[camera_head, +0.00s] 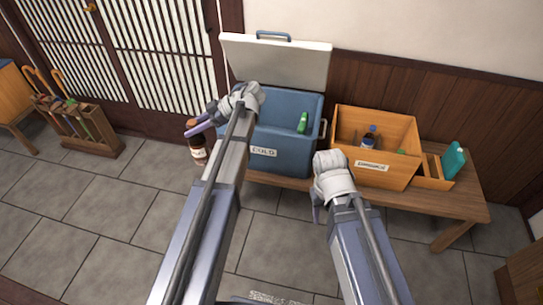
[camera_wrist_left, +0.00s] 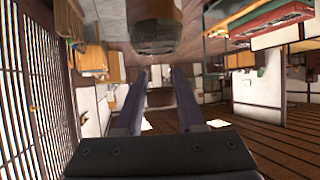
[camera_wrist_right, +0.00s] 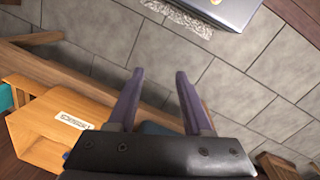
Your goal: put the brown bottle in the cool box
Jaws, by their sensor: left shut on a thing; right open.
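In the left wrist view the dark bottle (camera_wrist_left: 155,38) shows at the tips of my left gripper (camera_wrist_left: 160,72). The blue cool box (camera_head: 285,158), marked COLD, stands on the bench with its white lid (camera_head: 280,62) raised. A green bottle (camera_head: 302,122) is inside it; my left arm hides its left part. My right gripper (camera_head: 317,205) is open and empty in front of the bench; its fingers also show in the right wrist view (camera_wrist_right: 158,72).
A small wooden holder with a teal item (camera_head: 454,160) is at the bench's (camera_head: 440,205) right end. An umbrella stand (camera_head: 92,140) is at left. The tiled floor is clear.

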